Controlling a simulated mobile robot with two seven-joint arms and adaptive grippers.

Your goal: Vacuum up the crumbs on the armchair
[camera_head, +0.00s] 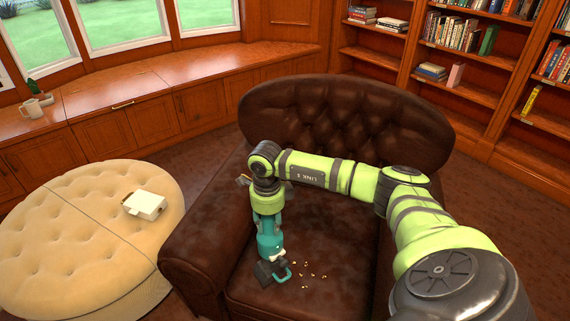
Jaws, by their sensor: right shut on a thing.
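The brown leather armchair (345,258) fills the middle of the head view, with a tufted back. Several small pale crumbs (313,275) lie scattered on its seat. My right gripper (268,212) points down over the left part of the seat and is shut on a teal handheld vacuum (268,243). The vacuum's dark nozzle (266,272) is low at the seat, just left of the crumbs. I cannot tell whether the nozzle touches the leather. My left gripper is out of view.
A round cream tufted ottoman (75,215) stands at the left with a small white box-like object (145,205) on it. Bookshelves (460,65) line the back right.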

